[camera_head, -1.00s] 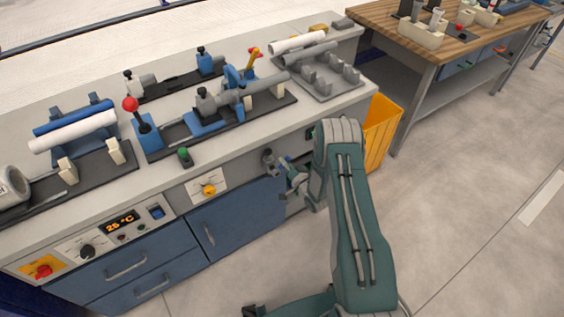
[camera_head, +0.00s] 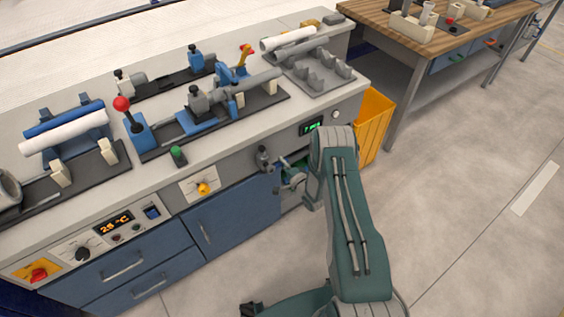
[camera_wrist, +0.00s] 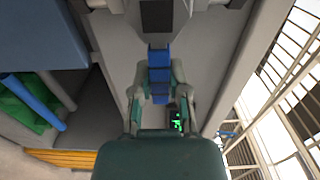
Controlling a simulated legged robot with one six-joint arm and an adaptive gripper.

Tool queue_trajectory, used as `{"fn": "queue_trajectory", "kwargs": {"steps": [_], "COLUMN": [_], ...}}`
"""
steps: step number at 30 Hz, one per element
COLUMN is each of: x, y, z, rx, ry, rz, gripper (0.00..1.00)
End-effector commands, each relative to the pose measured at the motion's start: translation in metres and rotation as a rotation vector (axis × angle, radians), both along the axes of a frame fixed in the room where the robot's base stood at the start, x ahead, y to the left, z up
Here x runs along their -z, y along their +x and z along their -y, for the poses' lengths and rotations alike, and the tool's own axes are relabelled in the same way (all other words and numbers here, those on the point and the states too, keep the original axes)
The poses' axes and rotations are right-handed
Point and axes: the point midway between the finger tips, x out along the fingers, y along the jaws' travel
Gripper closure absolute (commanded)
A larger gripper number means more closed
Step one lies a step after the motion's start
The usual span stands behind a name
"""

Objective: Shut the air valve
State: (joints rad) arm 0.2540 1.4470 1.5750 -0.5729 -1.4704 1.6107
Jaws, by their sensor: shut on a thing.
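The air valve's blue handle (camera_wrist: 159,60) shows in the wrist view, upright in the picture between my two fingers. My gripper (camera_wrist: 155,92) is shut on this handle. A dark block (camera_wrist: 157,14) sits just beyond its top end. In the head view my gripper (camera_head: 287,174) is small and lies against the bench front, just right of a grey fitting (camera_head: 263,158). The handle is largely hidden there by my arm and gripper, and its exact angle cannot be told.
An open bay with green and blue parts (camera_wrist: 30,100) is left of my gripper in the wrist view. A lit green display (camera_head: 311,127) is above it on the bench front. An orange bin (camera_head: 374,122) stands to the right.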

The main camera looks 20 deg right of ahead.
Motion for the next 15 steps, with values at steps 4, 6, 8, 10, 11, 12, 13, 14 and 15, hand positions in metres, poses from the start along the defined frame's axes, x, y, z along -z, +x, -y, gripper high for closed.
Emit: {"fn": "queue_trajectory", "kwargs": {"steps": [4, 6, 8, 10, 11, 12, 13, 14, 15], "x": [0.0007, 0.0013, 0.0017, 0.002, 0.0021, 0.0023, 0.0024, 0.0025, 0.0027], "y": [0.0021, 0.0019, 0.0018, 0.0017, 0.0016, 0.0015, 0.0015, 0.0013, 0.0012], "z": [0.0028, 0.0029, 0.0028, 0.003, 0.003, 0.003, 0.0032, 0.0031, 0.0031], "rx": [0.008, 0.008, 0.008, 0.008, 0.008, 0.008, 0.008, 0.008, 0.009], "ry": [0.025, 0.032, 0.035, 0.038, 0.037, 0.037, 0.037, 0.038, 0.038], "rz": [-0.007, -0.01, -0.012, -0.013, -0.014, -0.014, -0.014, -0.015, -0.015], "gripper": [1.0, 1.0, 1.0, 1.0, 1.0, 1.0, 1.0, 1.0, 1.0]}}
